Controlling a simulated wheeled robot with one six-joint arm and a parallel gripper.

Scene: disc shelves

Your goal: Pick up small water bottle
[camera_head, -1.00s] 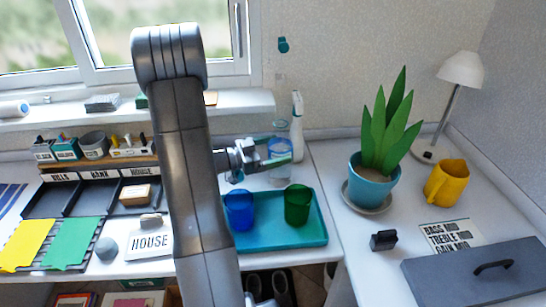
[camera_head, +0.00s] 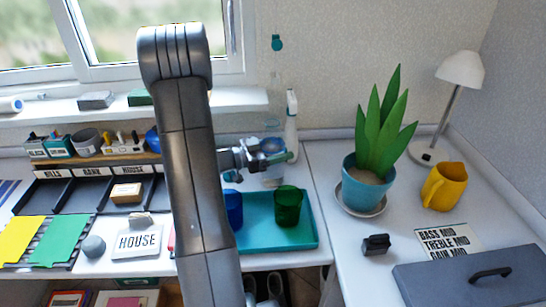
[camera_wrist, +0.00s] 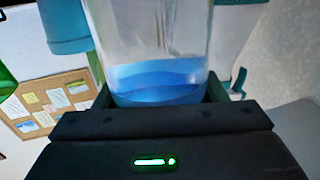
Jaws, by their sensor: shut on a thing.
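The small water bottle (camera_head: 273,179) is clear with blue water in it. My gripper (camera_head: 272,158) reaches in from the left and is shut around the bottle's body. In the wrist view, my gripper (camera_wrist: 160,98) has a dark finger on each side of the bottle (camera_wrist: 155,75), with the blue water low between them. Whether the bottle's base touches the table cannot be told.
The teal tray (camera_head: 259,238) holds a blue cup (camera_head: 235,208) and a green cup (camera_head: 288,206) in front of the bottle. A white spray bottle (camera_head: 291,125) stands close on its right. A potted plant (camera_head: 368,186) and yellow pitcher (camera_head: 443,187) are farther right.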

